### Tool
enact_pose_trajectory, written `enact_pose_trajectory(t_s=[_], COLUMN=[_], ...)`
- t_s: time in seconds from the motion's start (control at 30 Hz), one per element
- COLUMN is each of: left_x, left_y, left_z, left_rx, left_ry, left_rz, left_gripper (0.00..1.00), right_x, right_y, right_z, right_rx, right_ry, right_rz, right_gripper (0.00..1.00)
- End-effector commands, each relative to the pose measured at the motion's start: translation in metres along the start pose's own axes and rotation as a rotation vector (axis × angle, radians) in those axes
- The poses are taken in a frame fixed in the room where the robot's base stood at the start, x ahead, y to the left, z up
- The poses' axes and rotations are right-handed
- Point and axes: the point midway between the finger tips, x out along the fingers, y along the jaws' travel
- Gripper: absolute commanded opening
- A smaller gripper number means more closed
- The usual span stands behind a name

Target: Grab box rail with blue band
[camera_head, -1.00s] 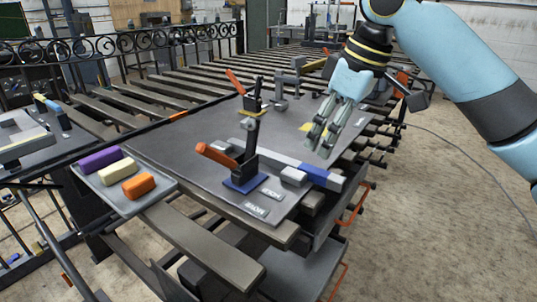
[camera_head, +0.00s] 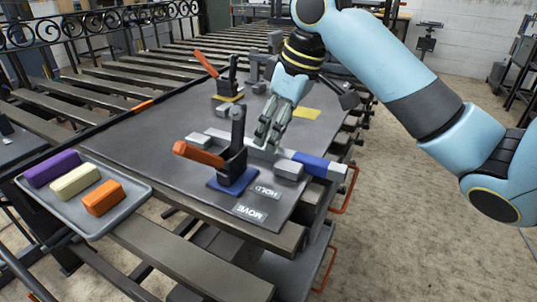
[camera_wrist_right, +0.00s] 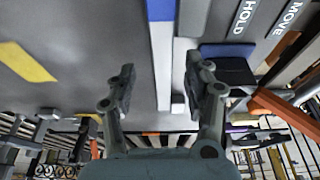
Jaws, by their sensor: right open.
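The grey box rail (camera_head: 335,171) lies on the dark table plate, with its blue band (camera_head: 309,164) near its right end. The clamp and my gripper hide parts of it. In the right wrist view the rail (camera_wrist_right: 162,65) runs up the picture, with the blue band (camera_wrist_right: 160,9) at the top edge. My right gripper (camera_head: 269,136) is open over the rail, left of the band. In the wrist view its two fingers (camera_wrist_right: 160,72) stand on either side of the rail's line. I cannot tell their height above it. My left gripper is not in view.
A toggle clamp with an orange handle (camera_head: 198,154) and blue base (camera_head: 233,180) stands in front of the rail. Another orange-handled clamp (camera_head: 205,63) stands farther back. A grey tray (camera_head: 135,203) holds purple, cream and orange blocks. HOLD and MOVE labels lie near the front edge.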

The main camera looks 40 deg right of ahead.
Motion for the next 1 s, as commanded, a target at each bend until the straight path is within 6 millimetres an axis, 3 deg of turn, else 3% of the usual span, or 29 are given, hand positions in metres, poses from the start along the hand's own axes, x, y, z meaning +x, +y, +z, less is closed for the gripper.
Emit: enact_pose_trajectory(t_s=[0.03, 0.2, 0.47, 0.87, 1.0], left_x=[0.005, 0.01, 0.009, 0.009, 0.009], left_y=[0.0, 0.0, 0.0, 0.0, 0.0], left_z=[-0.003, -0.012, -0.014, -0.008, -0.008], left_rx=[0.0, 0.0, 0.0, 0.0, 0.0], left_ry=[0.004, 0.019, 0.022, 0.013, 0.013], left_rz=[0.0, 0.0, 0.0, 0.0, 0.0], left_gripper=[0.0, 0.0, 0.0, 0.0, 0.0], right_x=[0.013, 0.033, 0.035, 0.035, 0.035], right_y=[-0.003, -0.003, -0.003, -0.003, -0.003], right_z=[0.001, 0.001, 0.001, 0.001, 0.001], right_rx=[0.002, 0.001, 0.0, 0.0, 0.0], right_ry=[-0.002, -0.002, 0.0, 0.0, 0.0], right_rz=[-0.005, -0.002, 0.0, 0.0, 0.0], right_gripper=[0.51, 0.51, 0.51, 0.01, 0.0])
